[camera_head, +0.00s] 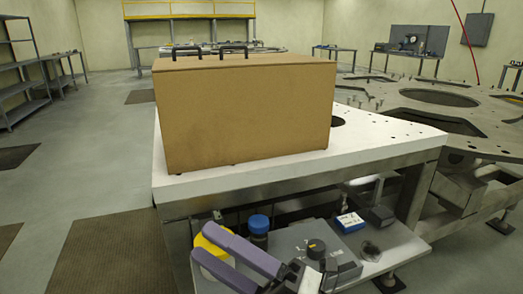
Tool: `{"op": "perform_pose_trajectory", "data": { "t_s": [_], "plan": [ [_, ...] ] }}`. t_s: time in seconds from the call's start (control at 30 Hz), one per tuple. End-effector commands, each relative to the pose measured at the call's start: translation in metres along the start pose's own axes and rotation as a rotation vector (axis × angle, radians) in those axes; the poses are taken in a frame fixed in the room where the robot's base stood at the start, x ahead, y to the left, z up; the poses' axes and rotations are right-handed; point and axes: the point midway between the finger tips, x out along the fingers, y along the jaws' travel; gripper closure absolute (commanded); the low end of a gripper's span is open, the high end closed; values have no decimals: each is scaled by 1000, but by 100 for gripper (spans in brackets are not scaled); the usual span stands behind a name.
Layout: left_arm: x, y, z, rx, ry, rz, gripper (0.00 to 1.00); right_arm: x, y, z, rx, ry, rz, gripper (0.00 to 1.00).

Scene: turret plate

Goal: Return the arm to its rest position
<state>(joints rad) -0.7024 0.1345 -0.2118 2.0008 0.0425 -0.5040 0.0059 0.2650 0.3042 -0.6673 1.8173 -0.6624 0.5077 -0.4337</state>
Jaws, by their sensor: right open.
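My right gripper (201,241) is at the bottom of the view, in front of the white table's lower shelf. Its two long purple-grey fingers point left and are spread apart. It appears empty, with a yellow-lidded container (214,240) showing behind and between the fingers. Part of my right arm's wrist shows at the bottom edge; the rest of the arm is out of view. My left gripper is not in view.
A large brown box (245,115) stands on the white table (390,140). The lower shelf (395,245) holds a blue-lidded jar (258,225), a grey case (315,245) and a blue-white box (350,222). A big metal turret plate (435,120) lies behind right. Floor at left is clear.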

Motion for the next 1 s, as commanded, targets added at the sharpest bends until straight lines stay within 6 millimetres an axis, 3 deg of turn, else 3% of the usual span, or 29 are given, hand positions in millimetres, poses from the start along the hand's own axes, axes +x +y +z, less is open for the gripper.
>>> {"op": "perform_pose_trajectory", "data": {
  "t_s": [0.03,0.13,0.27,0.4,0.5,0.6,0.7,0.8,1.0],
  "plan": [
    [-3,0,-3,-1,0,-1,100,-19,-12,20,157,-159,-10,46],
    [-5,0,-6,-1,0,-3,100,-72,-49,54,453,-466,-34,46],
    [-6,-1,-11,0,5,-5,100,-155,-104,65,787,-819,-67,46],
    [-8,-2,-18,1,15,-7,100,-246,-156,39,1089,-1150,-98,46],
    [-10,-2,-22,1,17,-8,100,-303,-182,6,1266,-1357,-116,46],
    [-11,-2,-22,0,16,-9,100,-347,-199,-30,1402,-1523,-131,46],
    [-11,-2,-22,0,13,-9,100,-376,-207,-58,1491,-1637,-138,46],
    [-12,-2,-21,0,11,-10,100,-392,-211,-74,1541,-1701,-143,46],
    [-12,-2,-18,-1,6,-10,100,-397,-213,-80,1558,-1723,-144,46]
  ]
}}
